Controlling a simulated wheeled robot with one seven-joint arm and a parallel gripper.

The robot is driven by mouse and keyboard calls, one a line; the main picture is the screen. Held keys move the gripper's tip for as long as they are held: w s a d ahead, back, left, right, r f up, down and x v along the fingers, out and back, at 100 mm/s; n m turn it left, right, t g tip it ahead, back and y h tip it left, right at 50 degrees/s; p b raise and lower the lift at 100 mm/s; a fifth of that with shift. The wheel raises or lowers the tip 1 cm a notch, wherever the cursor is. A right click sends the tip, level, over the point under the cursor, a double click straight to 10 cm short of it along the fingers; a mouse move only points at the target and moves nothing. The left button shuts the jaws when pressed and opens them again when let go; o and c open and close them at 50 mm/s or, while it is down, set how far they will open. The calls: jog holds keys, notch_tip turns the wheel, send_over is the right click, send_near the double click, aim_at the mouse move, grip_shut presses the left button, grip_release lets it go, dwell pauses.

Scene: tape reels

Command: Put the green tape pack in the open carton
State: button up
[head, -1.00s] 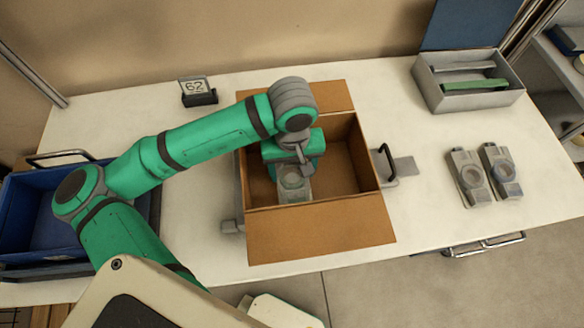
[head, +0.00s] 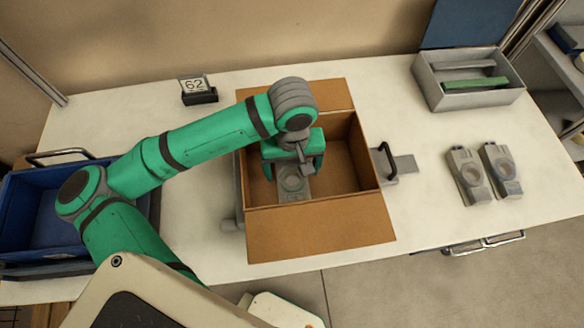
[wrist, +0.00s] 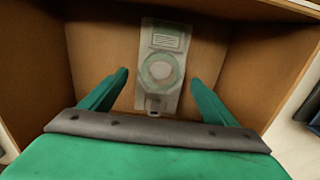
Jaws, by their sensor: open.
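The open carton (head: 322,232) stands in the middle of the table with its front and back flaps folded out. A grey pack with a pale green tint on its label and round reel lies on the carton floor, towards the left; this tape pack (head: 294,184) also shows in the wrist view (wrist: 160,70). My gripper (head: 294,168) is inside the carton above the pack. In the wrist view its fingers (wrist: 159,78) are spread on either side of the pack, with visible gaps and nothing held.
Two similar grey packs, one left (head: 467,176) and one right (head: 502,171), lie on the right of the table. A grey box (head: 475,100) stands at back right. A blue bin (head: 40,215) is at the left. A 62 sign (head: 196,90) stands behind.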

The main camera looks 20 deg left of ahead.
aim_at(293, 177)
notch_tip(293, 177, up, 13)
jog(key=shift+f, duration=0.15)
dwell(0.6)
